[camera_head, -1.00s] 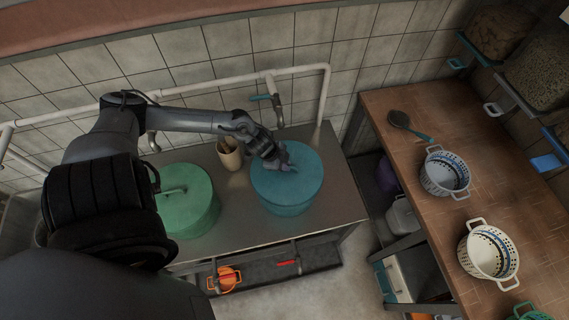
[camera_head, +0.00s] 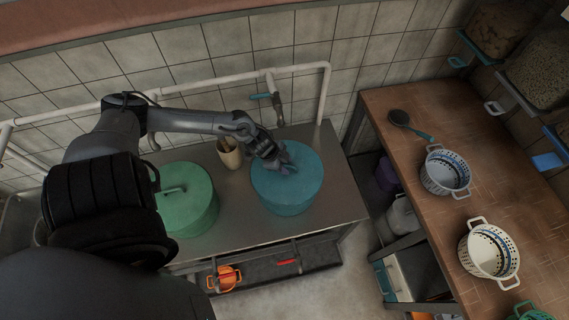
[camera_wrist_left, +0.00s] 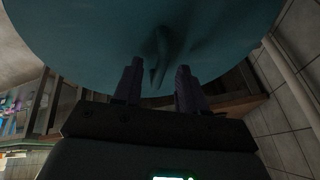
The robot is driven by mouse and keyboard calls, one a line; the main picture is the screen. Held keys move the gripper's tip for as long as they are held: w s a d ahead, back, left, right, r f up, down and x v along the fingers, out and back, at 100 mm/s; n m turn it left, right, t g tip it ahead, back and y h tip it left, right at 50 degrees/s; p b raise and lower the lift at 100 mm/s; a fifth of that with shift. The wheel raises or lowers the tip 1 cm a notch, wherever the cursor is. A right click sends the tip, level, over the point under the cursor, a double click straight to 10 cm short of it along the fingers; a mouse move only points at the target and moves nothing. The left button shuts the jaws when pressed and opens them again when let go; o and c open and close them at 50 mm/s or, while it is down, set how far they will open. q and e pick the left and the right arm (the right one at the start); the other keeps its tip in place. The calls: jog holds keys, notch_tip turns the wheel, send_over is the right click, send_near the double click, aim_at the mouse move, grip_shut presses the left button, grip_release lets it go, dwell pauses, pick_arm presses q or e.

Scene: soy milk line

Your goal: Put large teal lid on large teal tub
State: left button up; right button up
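The large teal tub (camera_head: 287,205) stands on the metal counter at the right, with the large teal lid (camera_head: 300,186) covering its top. The lid looks level and seated, though its far edge is partly hidden by my gripper. My left gripper (camera_head: 286,168) is over the lid's middle, close to its surface. In the left wrist view, the lid (camera_wrist_left: 90,35) fills the upper part and its handle (camera_wrist_left: 160,55) shows between and beyond the two fingers. The fingers (camera_wrist_left: 158,88) are spread apart with a gap, not visibly gripping the handle. My right gripper is not in view.
A green lidded tub (camera_head: 187,200) stands to the left on the metal counter (camera_head: 235,200). A beige cup (camera_head: 230,153) stands between the tubs, near the wall pipe and tap (camera_head: 276,105). A wooden table (camera_head: 400,110) at right holds colanders (camera_head: 445,173) and a ladle (camera_head: 400,118).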

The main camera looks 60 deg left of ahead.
pick_arm(q)
jog(key=shift+s+r, duration=0.25)
jog(key=shift+r, duration=0.15)
jog(key=p+v, duration=0.6)
jog(key=v, duration=0.4)
jog(key=shift+w, duration=0.1)
